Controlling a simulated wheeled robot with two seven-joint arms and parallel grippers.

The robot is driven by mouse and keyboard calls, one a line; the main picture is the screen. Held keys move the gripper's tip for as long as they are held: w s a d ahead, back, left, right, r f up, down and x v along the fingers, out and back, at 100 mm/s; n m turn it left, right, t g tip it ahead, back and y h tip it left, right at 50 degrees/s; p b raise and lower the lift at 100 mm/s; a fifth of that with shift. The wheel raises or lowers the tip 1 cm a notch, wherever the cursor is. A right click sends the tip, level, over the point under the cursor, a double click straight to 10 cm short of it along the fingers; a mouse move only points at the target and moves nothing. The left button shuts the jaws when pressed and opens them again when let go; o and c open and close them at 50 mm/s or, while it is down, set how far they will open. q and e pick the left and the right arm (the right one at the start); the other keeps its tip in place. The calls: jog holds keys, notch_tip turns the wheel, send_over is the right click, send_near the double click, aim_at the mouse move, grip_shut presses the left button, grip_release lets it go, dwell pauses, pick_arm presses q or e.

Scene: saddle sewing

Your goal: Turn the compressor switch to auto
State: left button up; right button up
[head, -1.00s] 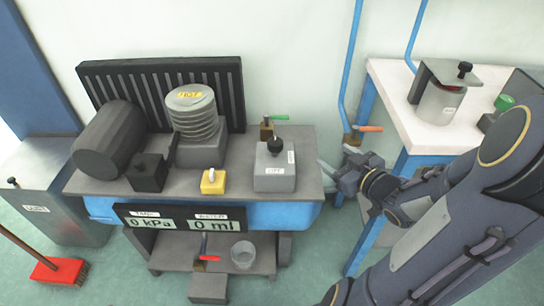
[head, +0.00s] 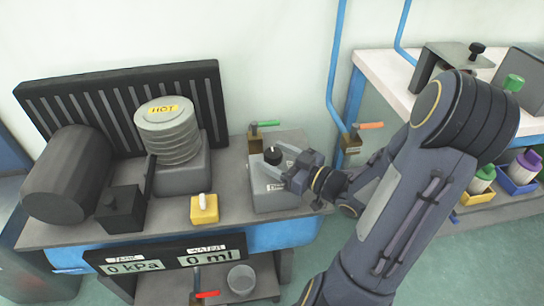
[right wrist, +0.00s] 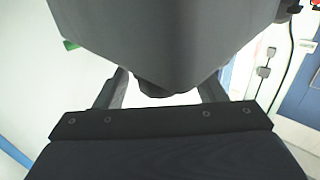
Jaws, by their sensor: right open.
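The compressor bench (head: 60,232) carries a grey control box (head: 270,195) with a black knob (head: 272,155) on top; the label on the box is too small to read. My right gripper (head: 284,165) is open at the knob, coming in from the right with its fingers over the box. In the right wrist view a dark rounded piece (right wrist: 165,86), probably the knob, shows between the spread fingers, below a large grey surface. I cannot tell whether the fingers touch the knob, or which way it points. My left gripper is not in view.
A ribbed cylinder marked HOT (head: 167,130), a black lever box (head: 122,207) and a yellow switch box (head: 204,208) stand left of the grey box. A green-handled valve (head: 258,135) is behind it. A white table (head: 385,75) stands at the right.

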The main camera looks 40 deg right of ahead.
jog(key=shift+w+a, duration=0.2)
jog(key=shift+w, duration=0.4)
jog(key=c, duration=1)
